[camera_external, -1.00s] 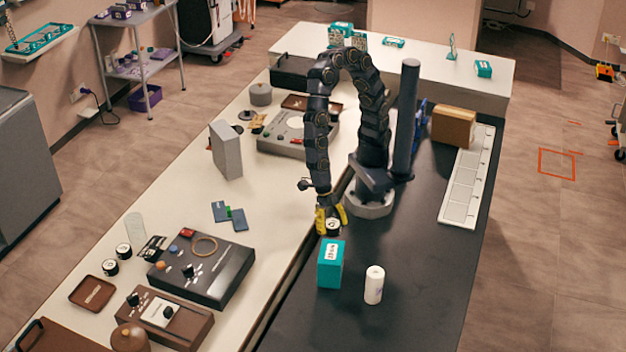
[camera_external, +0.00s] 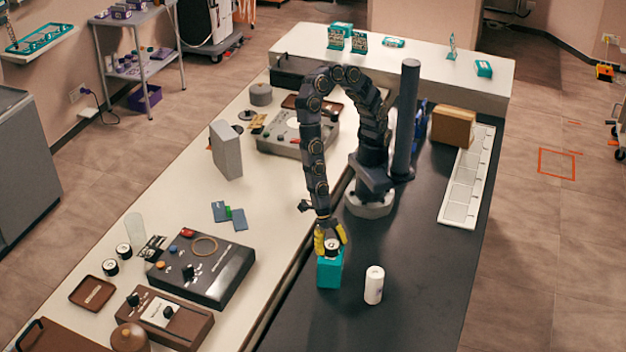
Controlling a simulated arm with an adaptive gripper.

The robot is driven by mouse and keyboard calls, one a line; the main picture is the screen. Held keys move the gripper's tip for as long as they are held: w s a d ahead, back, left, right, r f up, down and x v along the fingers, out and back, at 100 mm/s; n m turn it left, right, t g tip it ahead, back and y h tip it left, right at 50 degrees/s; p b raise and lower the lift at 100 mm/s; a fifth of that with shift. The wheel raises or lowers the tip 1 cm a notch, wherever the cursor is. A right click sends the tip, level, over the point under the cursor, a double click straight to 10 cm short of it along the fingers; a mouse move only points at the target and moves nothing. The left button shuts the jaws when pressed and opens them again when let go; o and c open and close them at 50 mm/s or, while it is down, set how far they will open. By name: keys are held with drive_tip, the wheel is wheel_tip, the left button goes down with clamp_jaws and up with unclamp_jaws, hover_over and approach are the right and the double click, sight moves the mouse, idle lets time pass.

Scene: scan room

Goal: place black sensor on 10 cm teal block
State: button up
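The teal block (camera_external: 329,274) stands upright on the black bench top, near the strip where it meets the white counter. My gripper (camera_external: 331,248) has yellow fingers and points down at the top of the block. A small black sensor with a white, marked face (camera_external: 332,245) is between the fingers, which close on its sides. The sensor and fingers hide the block's upper part. I cannot tell whether the sensor touches the block's top or is slightly above it.
A white cylinder (camera_external: 374,285) stands close to the right of the block. Two similar black-and-white discs (camera_external: 111,267) lie on the white counter at left. A dark control box (camera_external: 202,268) is left of the block.

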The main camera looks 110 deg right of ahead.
drive_tip(key=shift+o, duration=0.9)
drive_tip(key=shift+r, duration=0.2)
drive_tip(key=v, duration=1.2)
